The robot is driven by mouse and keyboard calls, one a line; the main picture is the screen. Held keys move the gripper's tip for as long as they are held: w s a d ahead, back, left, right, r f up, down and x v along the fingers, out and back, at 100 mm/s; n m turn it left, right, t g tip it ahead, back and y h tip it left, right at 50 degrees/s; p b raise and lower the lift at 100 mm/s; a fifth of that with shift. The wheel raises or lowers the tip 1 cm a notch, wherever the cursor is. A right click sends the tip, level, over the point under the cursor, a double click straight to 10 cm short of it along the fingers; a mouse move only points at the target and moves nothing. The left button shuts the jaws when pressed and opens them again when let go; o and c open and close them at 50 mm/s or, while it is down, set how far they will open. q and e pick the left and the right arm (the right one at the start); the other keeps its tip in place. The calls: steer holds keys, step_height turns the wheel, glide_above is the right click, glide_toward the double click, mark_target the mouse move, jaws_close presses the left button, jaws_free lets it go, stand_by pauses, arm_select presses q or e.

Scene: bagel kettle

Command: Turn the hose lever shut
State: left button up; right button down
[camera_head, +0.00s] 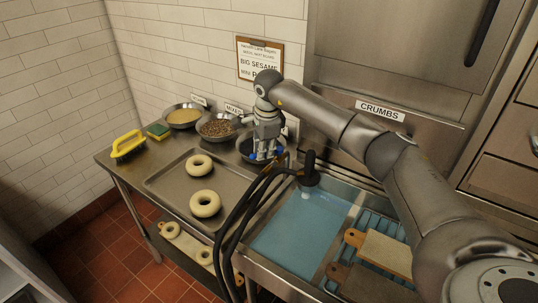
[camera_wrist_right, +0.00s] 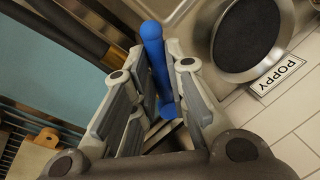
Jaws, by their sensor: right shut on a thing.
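The blue hose lever (camera_wrist_right: 152,48) stands between the fingers of my right gripper (camera_wrist_right: 157,62) in the right wrist view. My right gripper (camera_head: 266,152) is shut on it, pointing down at the back edge of the sink in the head view. Only small blue bits show there around the fingertips. Black hoses (camera_head: 232,215) arch from beside the gripper over the sink's left edge. A dark spout (camera_head: 309,172) stands just right of the gripper, over the blue-looking sink water (camera_head: 300,232). The lever's base is mostly hidden. My left gripper is not in view.
A bowl of dark seeds (camera_wrist_right: 247,35) sits close to the gripper, by a POPPY label (camera_wrist_right: 277,74). Two more bowls (camera_head: 217,127) stand farther left. A tray (camera_head: 166,182) with two bagels lies left of the sink. Boards (camera_head: 384,252) sit on the rack at right.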

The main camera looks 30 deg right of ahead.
steer(key=shift+w+d+r+m+g+h+b, duration=0.1)
steer(key=shift+w+d+m+g+h+b, duration=0.45)
steer(key=shift+m, duration=1.25)
steer(key=shift+w+d+f+m+t+p, duration=0.15)
steer(key=shift+w+m, duration=0.65)
steer(key=shift+m, duration=1)
steer(key=shift+w+d+r+m+g+h+b, duration=0.25)
steer(key=shift+w+d+m, duration=0.35)
steer(key=shift+m, duration=1.2)
steer(key=shift+w+f, duration=0.1)
steer(key=c, duration=1.4)
jaws_free()
steer(key=shift+a, duration=0.1)
steer(key=shift+c, duration=0.2)
step_height(320, 180, up, 12)
steer(key=s+a, duration=0.1)
steer(key=a, duration=0.1)
steer(key=shift+f, duration=0.2)
